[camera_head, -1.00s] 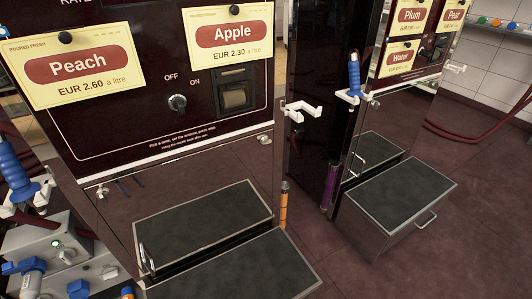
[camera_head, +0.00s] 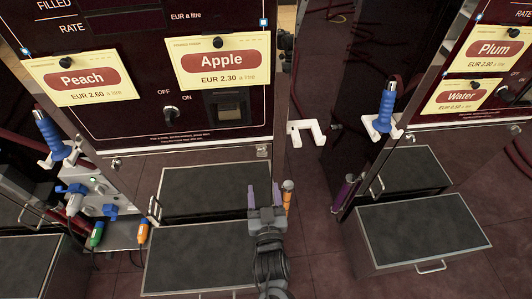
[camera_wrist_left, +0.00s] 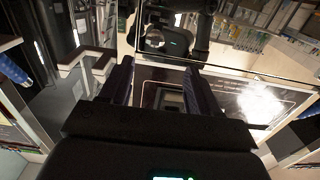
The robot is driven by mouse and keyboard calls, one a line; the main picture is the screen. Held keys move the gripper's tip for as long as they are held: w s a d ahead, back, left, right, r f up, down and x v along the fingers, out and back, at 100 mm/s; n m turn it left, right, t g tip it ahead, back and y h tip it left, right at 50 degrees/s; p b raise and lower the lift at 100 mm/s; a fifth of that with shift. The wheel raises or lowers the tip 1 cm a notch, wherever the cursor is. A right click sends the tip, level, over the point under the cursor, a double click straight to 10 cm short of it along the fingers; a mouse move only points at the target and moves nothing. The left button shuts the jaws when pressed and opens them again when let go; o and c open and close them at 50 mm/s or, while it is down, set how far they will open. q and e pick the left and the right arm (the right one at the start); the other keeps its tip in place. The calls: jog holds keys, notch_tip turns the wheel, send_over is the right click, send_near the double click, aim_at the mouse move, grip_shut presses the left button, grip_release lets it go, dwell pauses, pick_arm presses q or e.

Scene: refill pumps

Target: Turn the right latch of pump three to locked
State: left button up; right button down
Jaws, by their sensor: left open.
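A dark pump cabinet (camera_head: 135,130) with Peach and Apple signs fills the left and middle of the head view; no pump number is readable. A small metal latch (camera_head: 263,151) sits at the right end of its lower panel edge, and another latch (camera_head: 116,163) at the left end. Whether they are locked I cannot tell. My left gripper (camera_head: 264,188) is open and points up the picture, its fingertips appearing below the right latch, apart from it. The wrist view shows the open fingers (camera_wrist_left: 160,75) with nothing between them. My right gripper is out of view.
A white holder (camera_head: 307,131) juts out at the cabinet's right side. Black-topped steps (camera_head: 200,262) stand below.

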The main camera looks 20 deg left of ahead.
pick_arm(q)
jog(key=b+x, duration=0.1)
jog(key=x, duration=0.2)
jog(key=b+x, duration=0.1)
jog(key=x, duration=0.2)
jog(key=b+x, duration=0.2)
jog(key=x, duration=0.1)
jog(key=shift+w+d, duration=0.2)
jog(key=shift+w, duration=0.15)
jog(key=shift+w+a+r, duration=0.15)
jog(key=shift+w, duration=0.5)
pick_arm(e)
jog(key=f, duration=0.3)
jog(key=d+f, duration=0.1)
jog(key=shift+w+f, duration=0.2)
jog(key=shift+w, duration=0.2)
pick_arm(q)
jog(key=shift+s, duration=0.1)
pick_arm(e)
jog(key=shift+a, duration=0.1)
